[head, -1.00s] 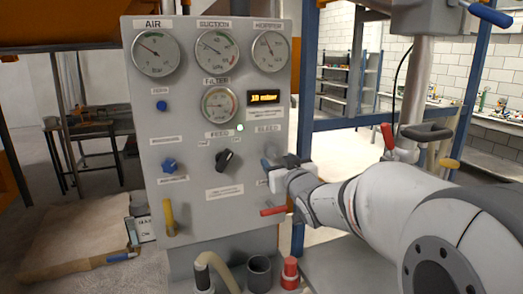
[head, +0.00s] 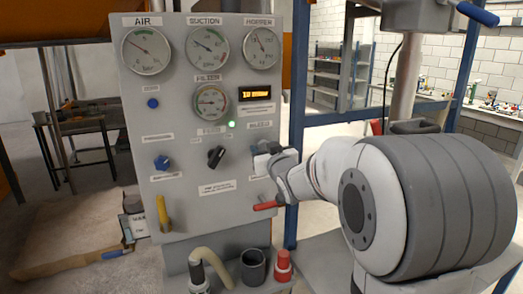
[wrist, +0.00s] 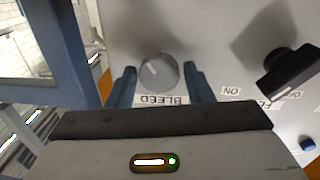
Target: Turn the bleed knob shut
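The bleed knob (wrist: 158,71) is a round grey knob with a pale mark, on the grey control panel (head: 225,215). In the wrist view it sits between the two blue fingers of my gripper (wrist: 160,78), above the upside-down BLEED label (wrist: 161,99). The fingers are spread, one on each side, with a narrow gap visible beside the knob. I cannot tell how deep the fingertips reach along it.
A black feed knob (head: 216,156) is left of my gripper. A red-handled lever (head: 266,205) sticks out just below it. A blue star knob (head: 162,162) and a yellow lever (head: 163,212) are farther left. A blue post (wrist: 60,50) stands beside the panel's edge.

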